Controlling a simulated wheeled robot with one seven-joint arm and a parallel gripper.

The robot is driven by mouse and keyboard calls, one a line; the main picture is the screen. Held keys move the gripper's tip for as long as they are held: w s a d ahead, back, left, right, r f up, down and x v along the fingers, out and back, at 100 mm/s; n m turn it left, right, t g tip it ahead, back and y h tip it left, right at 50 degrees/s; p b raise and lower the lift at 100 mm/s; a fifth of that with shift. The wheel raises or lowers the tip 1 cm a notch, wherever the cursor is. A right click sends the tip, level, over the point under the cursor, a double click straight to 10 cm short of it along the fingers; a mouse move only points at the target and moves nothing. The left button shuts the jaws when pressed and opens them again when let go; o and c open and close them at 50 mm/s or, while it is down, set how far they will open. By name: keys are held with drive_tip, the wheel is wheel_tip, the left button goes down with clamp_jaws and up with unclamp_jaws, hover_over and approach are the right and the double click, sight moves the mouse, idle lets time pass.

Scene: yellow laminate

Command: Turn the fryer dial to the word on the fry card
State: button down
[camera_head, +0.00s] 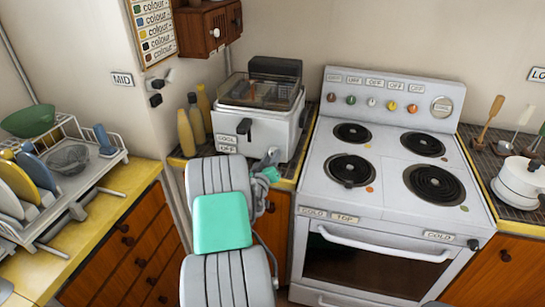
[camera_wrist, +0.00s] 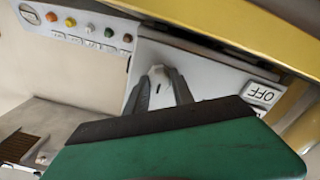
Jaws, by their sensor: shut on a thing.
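The white fryer (camera_head: 258,129) stands on the counter left of the stove, with a basket under its raised dark lid. Two labels, seeming to read COOL and OFF (camera_head: 227,149), are on its front left. In the wrist view my gripper (camera_wrist: 160,82) is shut on the pale fryer dial (camera_wrist: 157,76), one finger on each side. A dark mark shows on the dial, but its setting is unclear. The OFF label (camera_wrist: 262,95) lies to its right. In the head view my arm and gripper (camera_head: 268,163) hide the dial. A wall card reads MID (camera_head: 122,79); I cannot tell whether it is the fry card.
The stove (camera_head: 385,190) with coloured knobs stands right of the fryer. Yellow bottles (camera_head: 186,132) stand close on its left. A dish rack (camera_head: 65,165) is at far left, and a white pot (camera_head: 520,178) at far right. A colour chart (camera_head: 152,30) hangs above.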

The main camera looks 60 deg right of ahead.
drive_tip(key=m, duration=0.7)
drive_tip(key=shift+m, duration=0.3)
drive_tip(key=m, duration=0.5)
drive_tip(key=shift+m, duration=1.3)
drive_tip(key=m, duration=0.7)
